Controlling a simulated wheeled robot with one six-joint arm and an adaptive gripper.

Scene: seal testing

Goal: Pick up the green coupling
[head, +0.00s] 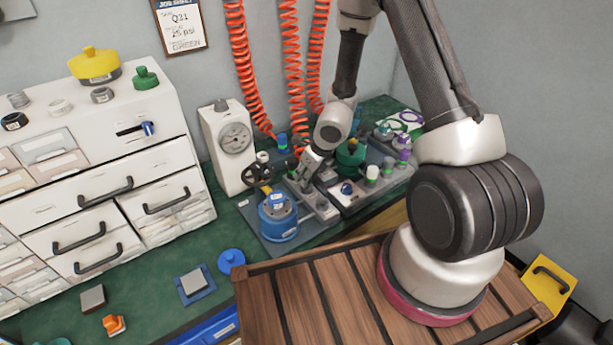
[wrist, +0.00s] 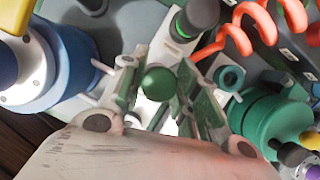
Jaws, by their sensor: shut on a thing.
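A small green round-topped piece (wrist: 158,83), which looks like the green coupling, sits between my gripper's fingers in the wrist view. My gripper (wrist: 160,95) is shut on it, with a finger on each side. In the head view my gripper (head: 306,170) is low over the grey test fixture, between the blue pot and the green pot. There the held piece is hidden by the fingers. Whether it is clear of the fixture cannot be told.
A blue pot (head: 278,222) stands in front and a green pot (head: 350,157) to the right; the green one shows in the wrist view (wrist: 270,122). A gauge box (head: 228,145) stands left. Orange coiled hoses (head: 296,75) hang behind. A black-topped, green-ringed fitting (wrist: 198,18) is close by.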

